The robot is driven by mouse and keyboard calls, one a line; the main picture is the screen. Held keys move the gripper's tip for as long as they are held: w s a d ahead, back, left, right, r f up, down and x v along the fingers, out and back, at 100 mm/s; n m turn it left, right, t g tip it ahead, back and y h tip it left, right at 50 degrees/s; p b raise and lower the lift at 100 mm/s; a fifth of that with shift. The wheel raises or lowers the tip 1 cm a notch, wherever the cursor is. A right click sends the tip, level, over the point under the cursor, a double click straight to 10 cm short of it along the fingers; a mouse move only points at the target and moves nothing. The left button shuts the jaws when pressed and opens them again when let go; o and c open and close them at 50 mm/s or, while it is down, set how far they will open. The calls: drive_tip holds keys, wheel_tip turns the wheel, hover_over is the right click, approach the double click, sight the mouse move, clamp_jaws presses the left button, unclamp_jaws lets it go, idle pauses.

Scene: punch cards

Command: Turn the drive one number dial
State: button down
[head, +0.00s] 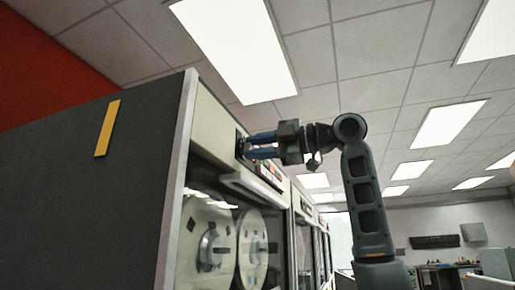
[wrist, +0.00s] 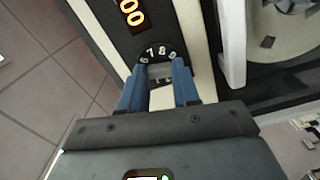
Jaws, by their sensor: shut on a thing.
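The number dial (wrist: 158,54) is a dark round dial with white digits, 6, 7, 8 and 9 readable along its top edge in the wrist view. My gripper (wrist: 159,72) has its two blue fingers on either side of the dial's pale middle part and is shut on it. The fingers hide the dial's lower part. In the head view, my gripper (head: 245,146) reaches left to the upper front panel of the tape drive (head: 212,121), and the dial itself is mostly hidden there by the fingers.
A lit display (wrist: 132,12) with orange digits sits above the dial. Tape reels (head: 252,250) show behind glass below the panel. A pale handle bar (head: 250,190) juts out under my gripper. More cabinets stand in a row beyond. Open room lies right of my arm.

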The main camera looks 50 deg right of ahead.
drive_tip(key=n, duration=0.9)
drive_tip(key=shift+f, duration=0.1)
drive_tip(key=shift+n, duration=0.3)
drive_tip(key=c, duration=0.8)
unclamp_jaws()
drive_tip(key=b+v, duration=0.2)
drive_tip(key=v, duration=0.5)
drive_tip(key=shift+s+d, duration=0.1)
drive_tip(key=shift+s, duration=0.3)
